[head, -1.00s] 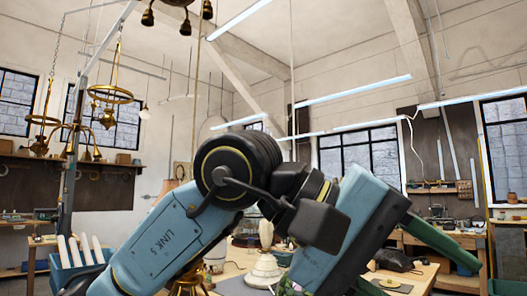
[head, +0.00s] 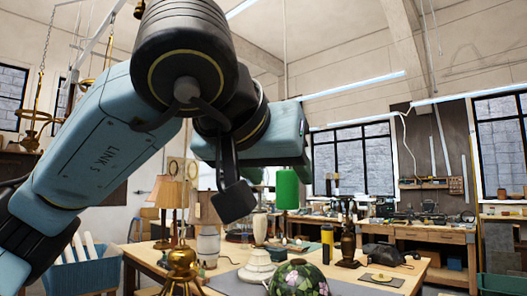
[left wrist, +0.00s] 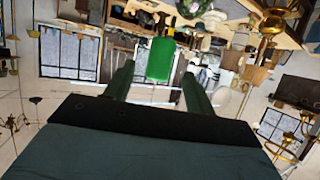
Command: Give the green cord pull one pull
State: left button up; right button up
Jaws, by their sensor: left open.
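The green cord pull (head: 287,188) is a green cylinder in the middle of the head view. A thin cord (head: 284,45) runs down from the ceiling above it and passes behind my left arm. My left gripper (head: 277,174) is mostly hidden behind its own wrist. In the left wrist view, which is upside down, the green cord pull (left wrist: 160,60) shows between the two dark green fingers of my left gripper (left wrist: 157,74). The fingers are apart, with gaps on both sides of the pull. I cannot tell its depth relative to the fingertips. My right gripper is out of view.
Below stands a wooden table with a floral stained-glass shade (head: 298,279), a dark lamp base (head: 348,245), a white lamp base (head: 257,265) and a brass lamp part (head: 182,265). A blue bin (head: 85,272) stands at lower left. Air right of the pull looks clear.

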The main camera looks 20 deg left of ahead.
aim_at(291, 190)
pick_arm(q)
jog(key=x, duration=0.7)
jog(key=shift+s, duration=0.1)
jog(key=c, duration=1)
jog(key=shift+p, duration=0.35)
dwell(0.7)
jog(key=o, duration=1)
